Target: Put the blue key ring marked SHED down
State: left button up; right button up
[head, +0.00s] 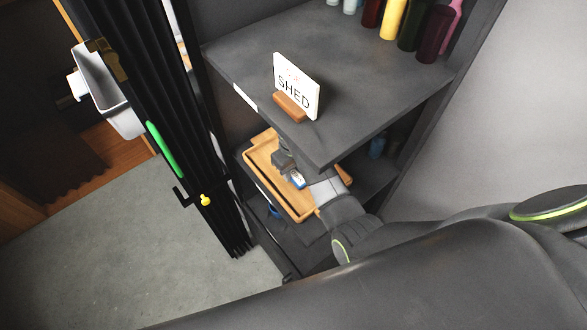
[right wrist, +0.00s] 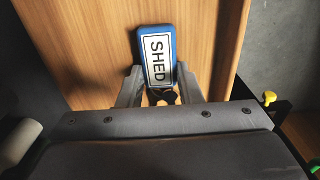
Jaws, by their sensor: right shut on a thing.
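The blue key ring (right wrist: 157,32) has a white label reading SHED, with dark keys at its near end. My right gripper (right wrist: 160,92) is shut on it near the keys, and the tag points away from the wrist. In the head view the blue tag (head: 298,180) shows at my right gripper (head: 288,164), over a wooden tray (head: 275,190) on a lower shelf. I cannot tell whether the tag touches the tray. A white SHED sign (head: 296,84) on a wooden foot stands on the shelf above. My left gripper is not in view.
The upper grey shelf (head: 345,75) overhangs part of the tray and my right gripper. Several coloured bottles (head: 393,18) stand at its back. A black ribbed panel (head: 150,85) with a green strip and yellow knob (head: 205,200) stands left. Grey floor (head: 110,230) is clear.

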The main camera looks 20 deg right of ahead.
aim_at(294, 173)
jog(key=o, duration=1.1)
jog(key=shift+f, duration=0.1)
jog(key=shift+c, duration=0.2)
jog(key=shift+r+b, duration=0.75)
jog(key=shift+r, duration=3.15)
